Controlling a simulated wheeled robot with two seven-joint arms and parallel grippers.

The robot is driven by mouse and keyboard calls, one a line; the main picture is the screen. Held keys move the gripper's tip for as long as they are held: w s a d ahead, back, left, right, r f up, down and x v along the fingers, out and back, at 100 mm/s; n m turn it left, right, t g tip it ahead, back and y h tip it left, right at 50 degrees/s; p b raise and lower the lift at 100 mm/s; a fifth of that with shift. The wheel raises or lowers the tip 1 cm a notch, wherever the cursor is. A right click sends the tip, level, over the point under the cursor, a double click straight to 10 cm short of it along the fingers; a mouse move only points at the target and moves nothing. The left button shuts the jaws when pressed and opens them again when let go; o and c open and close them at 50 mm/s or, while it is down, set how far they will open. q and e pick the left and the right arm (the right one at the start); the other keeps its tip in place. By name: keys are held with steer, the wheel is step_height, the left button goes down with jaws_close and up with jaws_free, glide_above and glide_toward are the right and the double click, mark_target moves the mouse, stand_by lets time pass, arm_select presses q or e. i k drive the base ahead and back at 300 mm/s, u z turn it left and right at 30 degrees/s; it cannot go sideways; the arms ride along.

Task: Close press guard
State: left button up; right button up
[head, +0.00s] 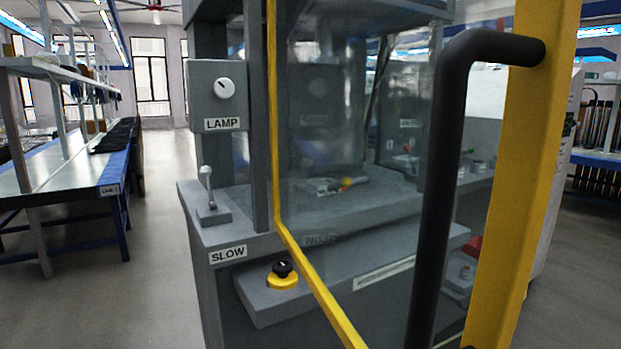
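The press guard is a clear panel in a yellow frame (523,180), close in front of me. It stands swung open towards me, with its far upright (272,110) by the press's left post and its near upright at the right. A black bar handle (440,190) is fixed to the near upright and runs down out of the picture. The grey press (225,238) stands behind the guard and shows partly through the clear panel. Neither of my grippers can be made out in the head view.
The press carries a LAMP knob (224,88), a small lever (207,190) above the SLOW label, and a black-and-yellow button (282,275) on its front ledge. A workbench (75,180) stands at the left, with open floor (150,240) between it and the press.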

mark_target(539, 52)
steer(key=z, duration=1.05)
steer(key=k, duration=1.1)
steer(key=u, duration=1.3)
